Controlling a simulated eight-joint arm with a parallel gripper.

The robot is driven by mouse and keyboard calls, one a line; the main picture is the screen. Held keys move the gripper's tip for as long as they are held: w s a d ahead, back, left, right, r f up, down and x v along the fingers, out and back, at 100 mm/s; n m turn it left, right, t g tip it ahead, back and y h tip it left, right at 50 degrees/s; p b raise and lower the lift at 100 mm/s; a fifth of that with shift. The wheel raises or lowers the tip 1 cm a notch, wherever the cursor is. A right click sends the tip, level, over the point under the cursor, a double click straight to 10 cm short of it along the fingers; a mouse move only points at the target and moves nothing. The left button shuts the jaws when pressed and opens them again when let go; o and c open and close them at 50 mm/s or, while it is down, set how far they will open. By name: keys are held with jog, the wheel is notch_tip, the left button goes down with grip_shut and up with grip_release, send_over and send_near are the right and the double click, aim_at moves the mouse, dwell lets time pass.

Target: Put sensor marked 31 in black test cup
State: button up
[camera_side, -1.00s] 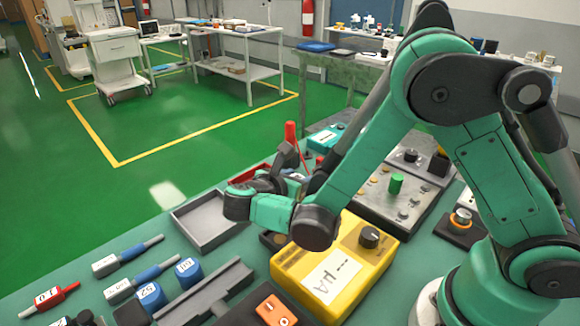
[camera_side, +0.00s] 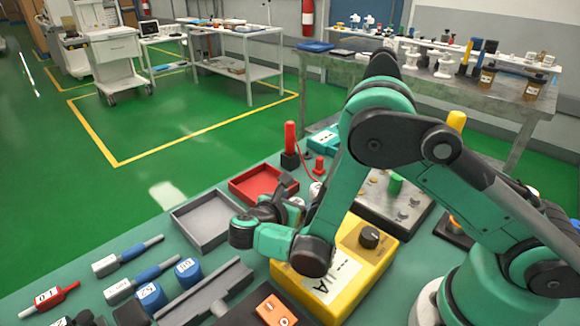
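My gripper (camera_side: 282,196) is low over the bench, between the red tray and the yellow meter. Its dark fingers are small and partly hidden by its own wrist, so I cannot tell if it is open or shut or holds anything. Probe-like sensors lie at the left: one red (camera_side: 48,295), one grey and blue (camera_side: 127,256), and another grey and blue (camera_side: 141,281). Their markings are too small to read surely, and I cannot pick out a 31. I cannot clearly identify the black test cup; my arm hides part of the bench beside the yellow meter.
Blue blocks (camera_side: 188,270) and a dark grey rail (camera_side: 205,291) are in front. A red upright piece (camera_side: 290,136) stands behind.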

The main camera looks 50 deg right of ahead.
jog(key=shift+f, duration=0.2)
jog(key=v, duration=0.7)
jog(key=shift+s+a+r, duration=0.1)
jog(key=shift+a, duration=0.15)
notch_tip(320, 180, up, 8)
jog(key=s+d+m+t+y, duration=0.2)
jog(key=s+d+m+y, duration=0.3)
jog(key=m+y, duration=0.7)
jog(key=m, duration=0.6)
jog(key=shift+d+r+t, duration=0.3)
jog(key=shift+d+r, duration=0.05)
jog(key=shift+r, duration=0.05)
jog(key=shift+o, duration=0.5)
jog(key=m, duration=0.1)
jog(key=m+t+y, duration=0.1)
jog(key=m, duration=0.1)
jog(key=shift+s+a+r, duration=0.1)
jog(key=shift+s+r, duration=0.1)
jog(key=shift+r, duration=0.05)
